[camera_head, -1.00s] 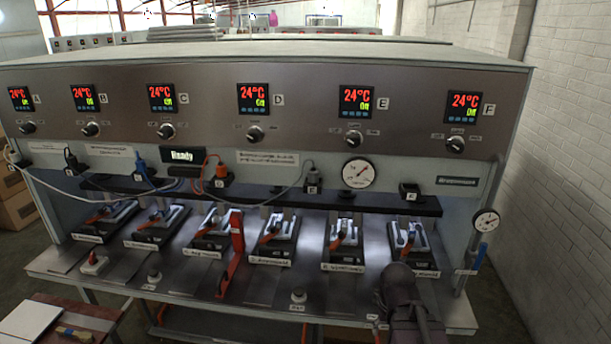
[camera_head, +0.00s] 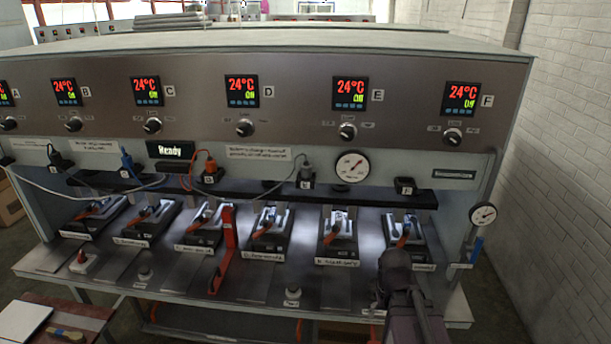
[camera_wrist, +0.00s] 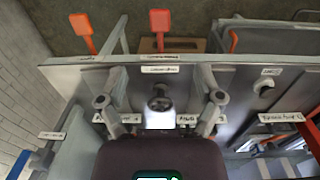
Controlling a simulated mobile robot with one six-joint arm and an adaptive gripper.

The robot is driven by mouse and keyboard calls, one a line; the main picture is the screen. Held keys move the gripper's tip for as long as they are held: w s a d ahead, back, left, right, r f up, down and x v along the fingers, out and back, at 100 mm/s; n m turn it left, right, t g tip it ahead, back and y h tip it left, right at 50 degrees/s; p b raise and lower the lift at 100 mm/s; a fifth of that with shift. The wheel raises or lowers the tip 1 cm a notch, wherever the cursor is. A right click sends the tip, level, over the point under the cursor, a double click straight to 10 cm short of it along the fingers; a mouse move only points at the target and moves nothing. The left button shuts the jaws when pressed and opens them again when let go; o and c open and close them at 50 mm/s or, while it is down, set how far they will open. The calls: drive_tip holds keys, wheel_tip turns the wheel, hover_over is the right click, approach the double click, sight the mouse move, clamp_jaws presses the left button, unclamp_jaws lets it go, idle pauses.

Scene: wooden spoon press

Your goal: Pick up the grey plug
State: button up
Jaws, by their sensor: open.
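The grey plug (camera_head: 306,168) sits upright in the black socket block marked E, on the dark shelf below the control panel. A grey cable runs from it down to the left. The wrist view does not show the plug. My gripper (camera_wrist: 159,102) is open and empty in the wrist view, its two fingers apart on either side of a round knob (camera_wrist: 160,103) at the bench. In the head view my arm is at the lower right, in front of the press under F and well below and right of the plug. Its fingertips are not clear there.
Other plugs stand along the shelf: an orange one (camera_head: 210,165), a blue one (camera_head: 127,160) and a black one (camera_head: 54,153). Socket F (camera_head: 405,186) is empty. A gauge (camera_head: 350,167) is just right of the grey plug. A red lever (camera_head: 224,245) rises from the bench.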

drive_tip(key=w+a+r+m+t+h+p, duration=0.1)
drive_tip(key=w+a+r+m+h+p, duration=0.25)
drive_tip(key=w+a+r+p, duration=0.45)
drive_tip(key=m+t+h+p, duration=0.6)
drive_tip(key=t+p, duration=0.2)
drive_tip(key=p, duration=0.5)
approach(302, 169)
drive_tip(key=s+a, duration=0.1)
drive_tip(key=shift+s+a+r, duration=0.25)
drive_tip(key=b+x, duration=0.2)
drive_tip(key=x, duration=0.5)
drive_tip(key=shift+w+d+f+b, duration=0.2)
drive_tip(key=shift+w+d+b, duration=0.05)
drive_tip(key=shift+b, duration=0.15)
drive_tip(key=shift+w+d+f, duration=0.1)
drive_tip(key=shift+w+d, duration=0.2)
drive_tip(key=shift+d, duration=0.05)
drive_tip(key=shift+w, duration=0.1)
drive_tip(key=shift+b+x, duration=1.05)
drive_tip(key=shift+x, duration=1.5)
